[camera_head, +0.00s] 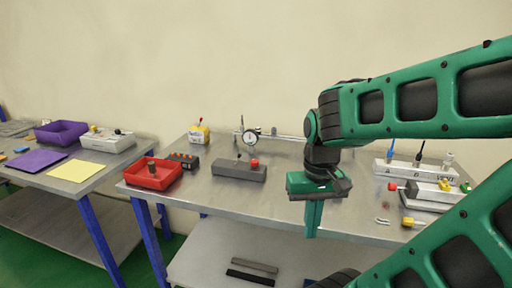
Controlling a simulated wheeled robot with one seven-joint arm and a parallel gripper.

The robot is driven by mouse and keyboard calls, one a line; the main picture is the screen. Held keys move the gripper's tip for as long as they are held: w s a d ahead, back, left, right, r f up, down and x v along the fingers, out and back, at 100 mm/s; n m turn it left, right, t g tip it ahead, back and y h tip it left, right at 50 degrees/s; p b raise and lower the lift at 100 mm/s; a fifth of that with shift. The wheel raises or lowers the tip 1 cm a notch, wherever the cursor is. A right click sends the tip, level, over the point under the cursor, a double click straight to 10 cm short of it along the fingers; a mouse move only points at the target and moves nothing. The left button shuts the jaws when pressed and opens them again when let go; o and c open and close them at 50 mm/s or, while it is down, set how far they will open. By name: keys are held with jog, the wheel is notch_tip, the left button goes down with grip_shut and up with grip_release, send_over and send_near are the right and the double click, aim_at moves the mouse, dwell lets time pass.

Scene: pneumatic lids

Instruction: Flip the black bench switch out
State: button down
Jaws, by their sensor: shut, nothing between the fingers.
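My gripper (312,232) points down in front of the right-hand bench. Its green fingers are together and hold nothing. A dark grey block (240,174) lies on the bench to the left of my gripper, clear of it.
A red tray (152,178) and a dark box with coloured buttons (184,160) sit at the bench's left. A gauge (250,136) stands behind. A white rack (413,172) and a pale block with coloured knobs (428,192) are at right. The bench's front middle (245,204) is clear.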

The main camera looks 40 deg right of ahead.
jog(key=shift+w+d, duration=0.1)
jog(key=shift+w, duration=0.05)
jog(key=w+d+r+t, duration=0.2)
jog(key=w+d+r, duration=0.1)
jog(key=w, duration=0.6)
jog(key=w+d+r+t, duration=0.2)
jog(key=w+r, duration=0.3)
jog(key=w, duration=0.4)
jog(key=w+d+r+t+y, duration=0.1)
jog(key=w+d+r+t, duration=0.1)
jog(key=w+d+r, duration=0.3)
jog(key=w, duration=0.4)
jog(key=shift+m+t, duration=0.3)
jog(key=shift+m, duration=0.1)
jog(key=x, duration=1)
jog(key=shift+f, duration=0.1)
jog(key=shift+w+a+f, duration=0.1)
jog(key=shift+w+a, duration=0.7)
jog(key=shift+a, duration=0.1)
jog(key=shift+w+a+f, duration=0.15)
jog(key=shift+w+a, duration=0.3)
jog(key=shift+a, duration=0.05)
